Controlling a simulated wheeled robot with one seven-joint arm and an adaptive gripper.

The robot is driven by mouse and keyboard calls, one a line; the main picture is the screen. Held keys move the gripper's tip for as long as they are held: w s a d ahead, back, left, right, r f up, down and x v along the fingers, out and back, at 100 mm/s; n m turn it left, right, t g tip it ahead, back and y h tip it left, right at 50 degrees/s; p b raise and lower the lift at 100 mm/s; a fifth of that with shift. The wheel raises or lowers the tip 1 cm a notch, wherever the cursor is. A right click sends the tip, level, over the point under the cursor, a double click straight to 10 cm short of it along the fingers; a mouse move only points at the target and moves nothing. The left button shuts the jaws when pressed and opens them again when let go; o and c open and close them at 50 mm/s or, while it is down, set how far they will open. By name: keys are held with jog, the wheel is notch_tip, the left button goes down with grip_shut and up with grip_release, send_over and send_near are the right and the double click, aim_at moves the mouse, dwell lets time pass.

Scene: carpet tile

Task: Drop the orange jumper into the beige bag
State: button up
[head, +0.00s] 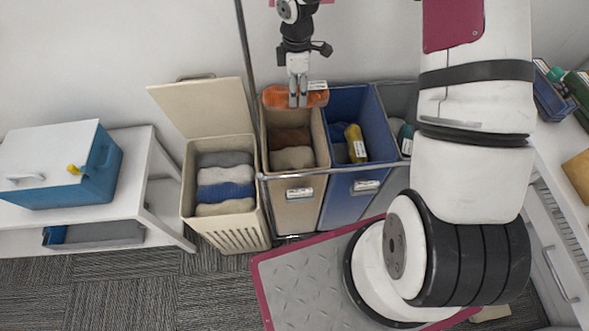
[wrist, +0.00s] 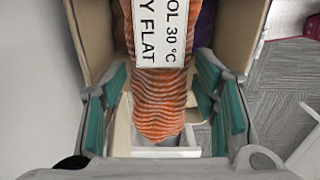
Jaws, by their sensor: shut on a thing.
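The orange jumper (head: 318,97) is a rolled, knitted bundle with a white care label. My gripper (head: 298,101) is shut on it and holds it over the back part of the open beige bag (head: 294,207). In the wrist view the ribbed jumper (wrist: 160,104) lies between the teal finger pads of my gripper (wrist: 160,105). The label there partly reads "30 °C" and "FLAT". Inside the beige bag lie a brown folded piece (head: 289,139) and a beige one (head: 293,157). The bag's back is partly hidden by the jumper.
A blue bag (head: 345,205) with a yellow-labelled item (head: 355,143) adjoins on the right, then a grey bag (head: 398,100). A metal rail frames them. A lidded beige hamper (head: 230,232) with several folded clothes stands left. A blue box (head: 75,180) sits on a white table (head: 146,165).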

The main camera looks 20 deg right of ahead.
jog(key=shift+f+b, duration=0.9)
jog(key=shift+f, duration=1.95)
jog(key=o, duration=1.5)
notch_tip(320, 180, up, 12)
